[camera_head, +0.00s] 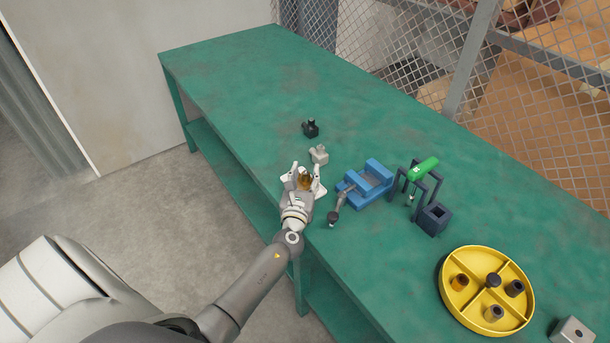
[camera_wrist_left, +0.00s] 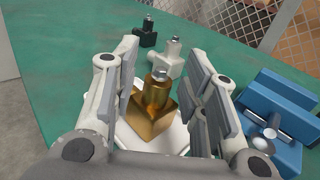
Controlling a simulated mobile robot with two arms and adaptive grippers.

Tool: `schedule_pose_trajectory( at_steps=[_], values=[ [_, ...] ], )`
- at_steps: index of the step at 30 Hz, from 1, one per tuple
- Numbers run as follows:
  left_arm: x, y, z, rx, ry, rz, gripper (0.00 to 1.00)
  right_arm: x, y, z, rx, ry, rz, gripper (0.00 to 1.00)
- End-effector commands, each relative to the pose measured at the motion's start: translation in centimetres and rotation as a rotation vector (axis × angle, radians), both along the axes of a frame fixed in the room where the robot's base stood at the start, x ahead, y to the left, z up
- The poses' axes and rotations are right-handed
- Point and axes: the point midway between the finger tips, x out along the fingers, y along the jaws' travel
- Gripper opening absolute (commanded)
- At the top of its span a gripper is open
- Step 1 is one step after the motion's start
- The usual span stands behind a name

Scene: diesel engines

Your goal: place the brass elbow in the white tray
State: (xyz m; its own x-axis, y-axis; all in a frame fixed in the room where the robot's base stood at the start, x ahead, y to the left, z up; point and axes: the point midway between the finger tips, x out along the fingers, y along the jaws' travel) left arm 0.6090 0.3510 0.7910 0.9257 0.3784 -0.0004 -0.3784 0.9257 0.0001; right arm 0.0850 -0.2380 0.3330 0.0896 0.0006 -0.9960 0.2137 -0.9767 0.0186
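The brass elbow (camera_head: 305,181) is between the fingers of my left gripper (camera_head: 306,178) near the table's front edge. In the left wrist view the brass elbow (camera_wrist_left: 153,108) stands upright over the white tray (camera_wrist_left: 180,139) and appears to rest on it. The fingers of my left gripper (camera_wrist_left: 163,97) are spread on both sides of the elbow, with a clear gap at the right finger. Much of the tray is hidden by the elbow and the gripper. My right gripper is not in view.
A pale fitting (camera_head: 319,154) and a black fitting (camera_head: 310,128) stand just behind. A blue vise (camera_head: 368,187), a green tool (camera_head: 423,168) on a dark stand, a dark box (camera_head: 434,219) and a yellow divided tray (camera_head: 452,306) are to the right. The table's far left is clear.

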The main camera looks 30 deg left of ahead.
Motion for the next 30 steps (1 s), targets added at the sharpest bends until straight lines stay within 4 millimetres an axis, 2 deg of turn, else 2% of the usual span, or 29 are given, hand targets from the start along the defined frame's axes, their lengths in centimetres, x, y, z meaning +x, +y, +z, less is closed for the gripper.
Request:
schedule_pose_trajectory(
  at_steps=[8,12,30],
  values=[
    [0.0,0.0,0.0,0.000,0.000,0.000,0.43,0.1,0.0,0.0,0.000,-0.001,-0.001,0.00],
    [0.0,0.0,0.7,-0.001,0.000,0.000,0.43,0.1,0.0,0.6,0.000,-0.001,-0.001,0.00],
    [-9.8,-4.0,0.2,-0.001,0.002,-0.001,0.43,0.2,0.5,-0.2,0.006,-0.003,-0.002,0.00]
  ],
)
